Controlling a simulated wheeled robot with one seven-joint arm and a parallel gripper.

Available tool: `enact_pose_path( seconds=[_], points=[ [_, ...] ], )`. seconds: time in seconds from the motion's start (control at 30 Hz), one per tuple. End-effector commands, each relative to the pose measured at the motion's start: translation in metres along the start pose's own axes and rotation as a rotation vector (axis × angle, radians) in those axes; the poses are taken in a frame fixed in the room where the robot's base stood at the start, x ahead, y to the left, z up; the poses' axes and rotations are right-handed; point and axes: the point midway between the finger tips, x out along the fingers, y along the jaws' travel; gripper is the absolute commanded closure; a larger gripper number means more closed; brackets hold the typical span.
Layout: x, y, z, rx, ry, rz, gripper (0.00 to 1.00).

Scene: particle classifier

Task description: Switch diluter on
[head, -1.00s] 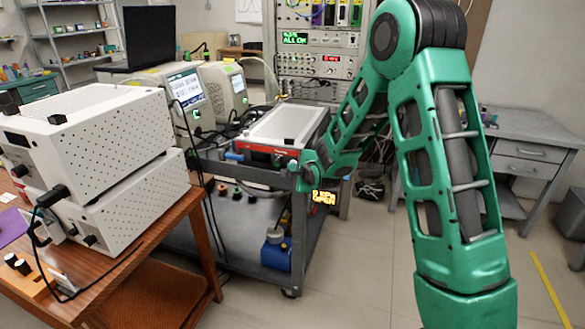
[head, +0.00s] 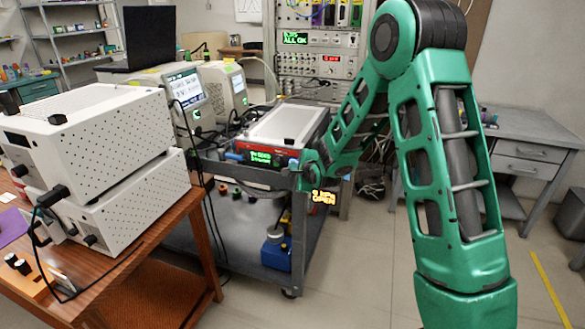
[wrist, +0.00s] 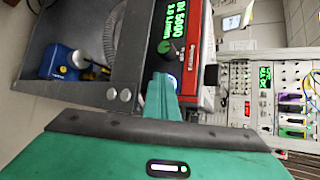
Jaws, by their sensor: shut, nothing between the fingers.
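The diluter (head: 287,124) is a box with a light top and a red front edge on the upper shelf of the grey cart. Its green display (head: 262,157) is lit in the head view. In the wrist view the lit display (wrist: 168,18) shows sideways text, with a dark knob (wrist: 179,46) beside it. My gripper (wrist: 160,88) is shut and empty, its fingertips at the red front panel (wrist: 205,55). A bluish glowing button (wrist: 172,81) shows right at the fingertips; whether they touch it I cannot tell.
The grey cart (head: 297,235) has a raised edge close to my gripper. Two white perforated boxes (head: 105,120) stand on a wooden table at left. An instrument rack (head: 318,65) stands behind.

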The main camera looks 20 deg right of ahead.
Motion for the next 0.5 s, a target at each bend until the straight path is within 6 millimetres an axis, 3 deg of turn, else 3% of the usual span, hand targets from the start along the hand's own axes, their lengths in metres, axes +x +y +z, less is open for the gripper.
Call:
enact_pose_path(
  seconds=[0.5],
  points=[
    [-0.016, 0.011, 0.011, -0.001, 0.0, -0.001, 1.0]
  ],
)
